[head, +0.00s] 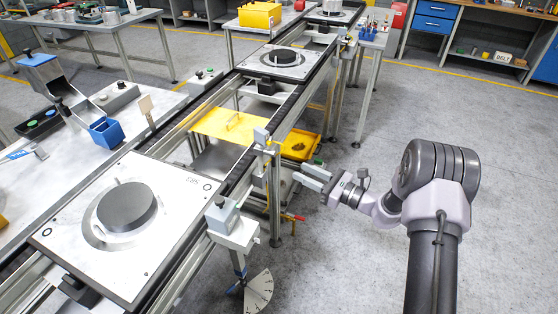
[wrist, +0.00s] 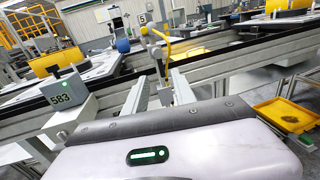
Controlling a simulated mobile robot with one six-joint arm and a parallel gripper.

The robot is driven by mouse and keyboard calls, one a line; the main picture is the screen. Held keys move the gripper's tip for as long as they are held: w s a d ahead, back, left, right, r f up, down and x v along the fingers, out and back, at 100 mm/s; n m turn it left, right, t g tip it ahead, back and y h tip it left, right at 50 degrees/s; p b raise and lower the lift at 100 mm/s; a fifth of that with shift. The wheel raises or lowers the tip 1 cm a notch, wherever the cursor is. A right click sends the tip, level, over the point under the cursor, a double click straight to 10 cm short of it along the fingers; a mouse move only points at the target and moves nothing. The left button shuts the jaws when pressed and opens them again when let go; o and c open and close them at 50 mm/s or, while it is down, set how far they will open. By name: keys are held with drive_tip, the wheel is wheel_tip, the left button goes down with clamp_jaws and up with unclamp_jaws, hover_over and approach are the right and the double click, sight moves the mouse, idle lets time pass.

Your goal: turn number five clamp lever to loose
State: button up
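In the wrist view a small plate marked 5 (wrist: 142,18) stands at the upper middle. Just below and right of it is a yellow lever-like bar (wrist: 162,38) beside a grey post. I cannot tell for sure that this is the number five clamp lever, nor its setting. My gripper (head: 312,178) is at the right of the conveyor in the head view, pointing left toward the rail. Its two grey fingers also show in the wrist view (wrist: 160,93), apart, with the bar beyond them. Nothing is visibly held.
A grey box marked 583 (wrist: 62,95) with a green light is at the left in the wrist view. A red-handled valve (head: 294,217) and a white quarter dial (head: 259,291) hang below the rail. A yellow tray (head: 300,147) sits beyond my gripper. The floor at right is clear.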

drive_tip(key=b+x, duration=0.2)
drive_tip(key=x, duration=0.8)
drive_tip(key=shift+w+r, duration=0.1)
clamp_jaws()
